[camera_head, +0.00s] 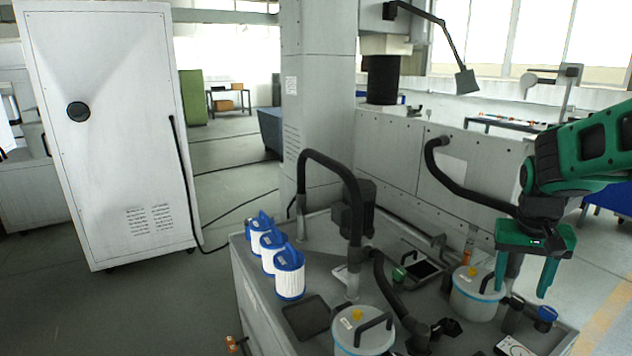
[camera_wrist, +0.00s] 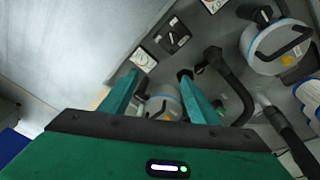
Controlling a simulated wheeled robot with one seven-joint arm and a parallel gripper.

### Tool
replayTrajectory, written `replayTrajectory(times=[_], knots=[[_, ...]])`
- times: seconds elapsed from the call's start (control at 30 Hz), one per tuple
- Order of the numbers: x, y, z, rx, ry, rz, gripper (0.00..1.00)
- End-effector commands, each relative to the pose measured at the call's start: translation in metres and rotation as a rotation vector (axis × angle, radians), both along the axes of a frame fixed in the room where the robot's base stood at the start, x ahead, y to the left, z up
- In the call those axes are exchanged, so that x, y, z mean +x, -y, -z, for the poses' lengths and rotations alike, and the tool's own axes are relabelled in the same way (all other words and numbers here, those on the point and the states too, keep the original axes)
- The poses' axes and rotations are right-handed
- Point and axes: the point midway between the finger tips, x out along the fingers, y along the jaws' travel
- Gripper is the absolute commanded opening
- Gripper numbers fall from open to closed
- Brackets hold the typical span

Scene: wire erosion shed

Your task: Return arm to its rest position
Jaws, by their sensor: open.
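My green arm (camera_head: 585,150) reaches in from the right in the head view. My gripper (camera_head: 520,285) points down with its two green fingers apart, and nothing is between them. It hangs above the right end of the grey bench, beside a pale round canister (camera_head: 474,303) with a black handle. The gripper also shows in the wrist view (camera_wrist: 160,95), fingers spread, with a canister (camera_wrist: 163,108) seen beyond and between them.
A grey bench top (camera_head: 322,222) holds several blue-and-white filters (camera_head: 289,276), a second canister (camera_head: 362,335) and a black hose (camera_head: 352,200). Another hose (camera_head: 465,190) arches near my gripper. A tall white cabinet (camera_head: 110,140) stands left. Open floor (camera_head: 600,255) lies at right.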

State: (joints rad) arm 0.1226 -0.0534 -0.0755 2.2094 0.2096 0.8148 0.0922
Motion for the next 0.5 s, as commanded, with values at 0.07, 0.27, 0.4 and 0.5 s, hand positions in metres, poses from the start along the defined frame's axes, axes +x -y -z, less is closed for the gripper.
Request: replayTrajectory(times=[0.07,0.27,0.4,0.5], knots=[[-0.040,0.005,-0.006,0.018,-0.015,0.024,0.56],[-0.135,0.002,-0.006,0.083,-0.063,0.069,0.56],[-0.189,-0.008,0.001,0.131,-0.087,0.089,0.56],[-0.215,-0.015,0.006,0.159,-0.100,0.096,0.56]])
